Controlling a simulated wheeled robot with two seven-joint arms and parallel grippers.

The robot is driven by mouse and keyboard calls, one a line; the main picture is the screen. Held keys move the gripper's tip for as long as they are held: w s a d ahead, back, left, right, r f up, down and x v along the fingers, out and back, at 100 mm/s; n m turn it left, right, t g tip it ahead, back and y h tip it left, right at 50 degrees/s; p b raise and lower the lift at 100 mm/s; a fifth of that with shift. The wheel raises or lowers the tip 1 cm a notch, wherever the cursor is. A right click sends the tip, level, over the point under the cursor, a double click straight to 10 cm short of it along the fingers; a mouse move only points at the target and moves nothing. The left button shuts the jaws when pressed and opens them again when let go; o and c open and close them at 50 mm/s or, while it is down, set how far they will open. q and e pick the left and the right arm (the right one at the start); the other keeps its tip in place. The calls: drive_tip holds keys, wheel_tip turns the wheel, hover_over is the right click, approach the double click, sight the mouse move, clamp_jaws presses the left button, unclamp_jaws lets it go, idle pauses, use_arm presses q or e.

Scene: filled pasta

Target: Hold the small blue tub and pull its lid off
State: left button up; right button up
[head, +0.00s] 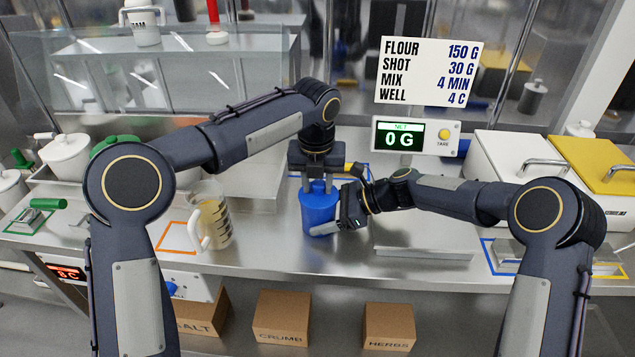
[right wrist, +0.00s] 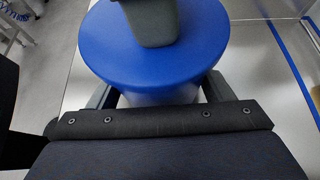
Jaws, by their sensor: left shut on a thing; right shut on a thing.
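The small blue tub (head: 316,212) stands on the steel counter in the head view. My left gripper (head: 317,180) comes down from above and is shut at the top of its lid; its fingers hide the grip point. My right gripper (head: 325,222) is shut on the tub's body from the right side. In the right wrist view the round blue lid (right wrist: 205,48) fills the top middle, with part of the left gripper (right wrist: 150,22) over it. The tub's body (right wrist: 160,98) shows below the lid between my right fingers. I cannot tell whether the lid is seated or slightly raised.
A measuring jug (head: 212,218) stands left of the tub. A scale display (head: 415,137) reads 0 G behind, under a sign (head: 428,72). The counter in front of the tub is clear; cardboard boxes (head: 283,318) sit below.

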sight(319, 181)
use_arm(q)
drive_tip(key=shift+f, duration=0.55)
drive_tip(key=shift+c, duration=0.3)
use_arm(e)
drive_tip(key=shift+s+a, duration=0.2)
drive_tip(key=shift+s, duration=0.05)
use_arm(q)
drive_tip(key=shift+d+r, duration=0.1)
drive_tip(key=shift+r, duration=0.25)
drive_tip(key=shift+c, duration=0.3)
drive_tip(key=shift+r, duration=3)
clamp_jaws()
use_arm(e)
drive_tip(key=shift+w+d+f, duration=0.15)
drive_tip(key=shift+w+d, duration=0.1)
drive_tip(key=o, duration=0.8)
drive_tip(key=shift+o, duration=0.9)
